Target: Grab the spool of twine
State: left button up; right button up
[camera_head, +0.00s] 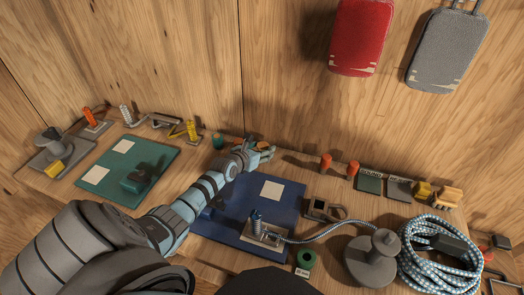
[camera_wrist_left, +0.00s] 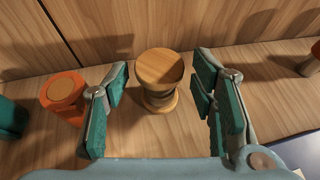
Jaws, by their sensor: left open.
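A spool of tan twine (camera_wrist_left: 160,98) with round wooden ends stands upright in the middle of the left wrist view. In the head view the spool (camera_head: 262,146) is small and partly hidden at the back of the bench. My left gripper (camera_head: 256,153) reaches to it from the front. In the left wrist view the gripper (camera_wrist_left: 160,85) is open, with one teal-padded finger on each side of the spool. Gaps show between the pads and the spool. My right gripper is not in view.
An orange spool (camera_wrist_left: 63,95) stands close left of the left finger, with a teal spool (camera_wrist_left: 12,118) beyond it. The wooden wall (camera_head: 270,60) rises close behind. A blue mat (camera_head: 290,208) lies under my forearm; coiled rope (camera_head: 440,255) lies at right.

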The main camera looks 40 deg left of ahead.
pick_arm(q)
jog(key=shift+w+f, duration=0.55)
jog(key=shift+w, duration=0.1)
jog(key=shift+w+a, duration=0.1)
jog(key=shift+w, duration=0.2)
jog(key=shift+w+f, duration=0.1)
jog(key=shift+a, duration=0.1)
jog(key=shift+c, duration=0.9)
jog(key=shift+s+r, duration=0.2)
jog(key=shift+s, duration=0.05)
jog(key=c, duration=0.3)
jog(key=shift+s, duration=0.1)
jog(key=c, duration=0.6)
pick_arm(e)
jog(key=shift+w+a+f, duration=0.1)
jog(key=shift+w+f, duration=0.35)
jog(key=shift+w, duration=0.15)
pick_arm(q)
jog(key=shift+r, duration=0.1)
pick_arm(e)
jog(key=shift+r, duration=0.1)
